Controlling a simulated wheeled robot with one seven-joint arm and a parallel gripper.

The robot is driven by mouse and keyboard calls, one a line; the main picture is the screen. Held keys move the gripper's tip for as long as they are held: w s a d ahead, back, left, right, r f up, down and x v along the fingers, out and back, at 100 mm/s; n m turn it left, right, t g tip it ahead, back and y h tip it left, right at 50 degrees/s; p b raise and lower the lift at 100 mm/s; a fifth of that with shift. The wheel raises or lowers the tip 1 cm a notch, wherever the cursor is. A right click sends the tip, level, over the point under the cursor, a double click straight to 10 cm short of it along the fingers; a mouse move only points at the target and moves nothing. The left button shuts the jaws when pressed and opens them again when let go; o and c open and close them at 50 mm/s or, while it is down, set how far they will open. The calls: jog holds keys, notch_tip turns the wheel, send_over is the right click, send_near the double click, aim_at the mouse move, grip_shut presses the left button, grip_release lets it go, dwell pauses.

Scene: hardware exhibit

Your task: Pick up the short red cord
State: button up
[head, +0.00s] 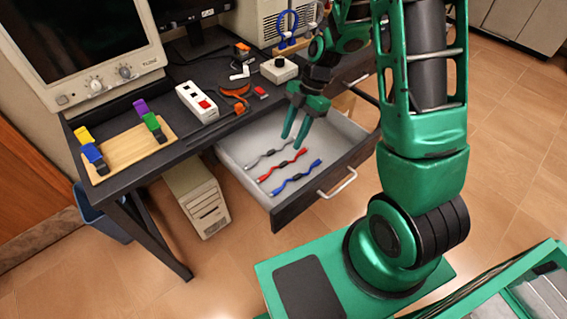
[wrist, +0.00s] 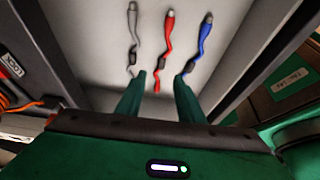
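The short red cord (head: 283,165) lies in the open drawer, between a grey cord (head: 267,153) and a blue cord (head: 296,178). My gripper (head: 293,138) is above the drawer, with its green fingers pointing down and spread apart. In the wrist view the red cord (wrist: 167,45) runs down from the top, and its lower end lies between the two fingertips of my gripper (wrist: 161,82). The grey cord (wrist: 132,40) is to its left and the blue cord (wrist: 200,42) to its right. Nothing is held in the fingers.
The drawer (head: 237,160) is pulled out below the black desk (head: 150,168), with walls around the cords. On the desk are a wooden board (head: 125,152) with coloured clips, a power strip (head: 197,102), and a monitor. A beige computer case (head: 197,200) stands on the floor.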

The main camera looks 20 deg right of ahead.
aim_at(284, 162)
jog(key=shift+d+x, duration=0.15)
jog(key=shift+x, duration=2)
jog(key=shift+d+x, duration=0.1)
jog(key=shift+x, duration=2.05)
grip_shut()
